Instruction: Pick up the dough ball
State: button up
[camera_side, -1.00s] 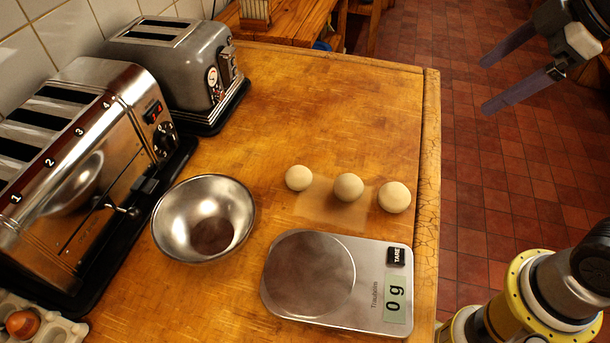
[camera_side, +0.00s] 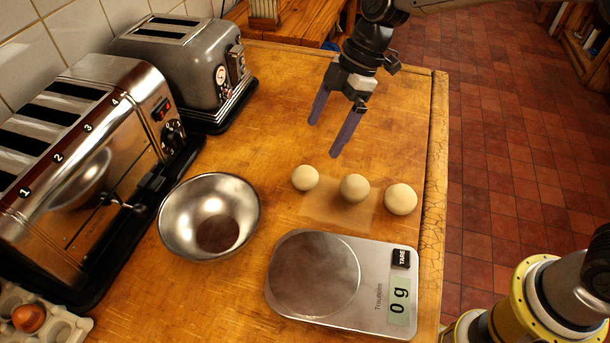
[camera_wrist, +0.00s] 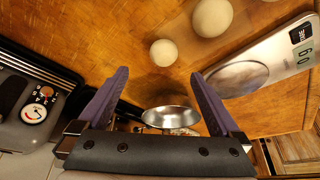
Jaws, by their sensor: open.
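Three pale dough balls lie in a row in the side view: the left dough ball (camera_side: 305,178), the middle dough ball (camera_side: 354,188) and the right dough ball (camera_side: 400,198). They sit at or on a thin tan sheet (camera_side: 328,208) on the wooden counter. My gripper (camera_side: 324,140) is open and empty, above the counter and behind the left and middle balls, apart from them. In the wrist view, my gripper (camera_wrist: 158,80) has its purple fingers spread. Two dough balls show beyond them, one nearer (camera_wrist: 164,52) and one at the top edge (camera_wrist: 212,17).
Two toasters, one large (camera_side: 92,150) and one smaller (camera_side: 180,62), line the left wall. An egg carton (camera_side: 62,328) is at lower left. The counter behind the balls is clear.

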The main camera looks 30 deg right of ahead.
aim_at(309, 169)
jog(key=x, duration=0.5)
jog(key=shift+a+f, duration=0.1)
jog(key=shift+f, duration=0.15)
jog(key=shift+s+x, duration=0.2)
jog(key=shift+x, duration=1.05)
jog(key=shift+s+x, duration=0.15)
jog(key=shift+x, duration=1.15)
jog(key=c, duration=0.9)
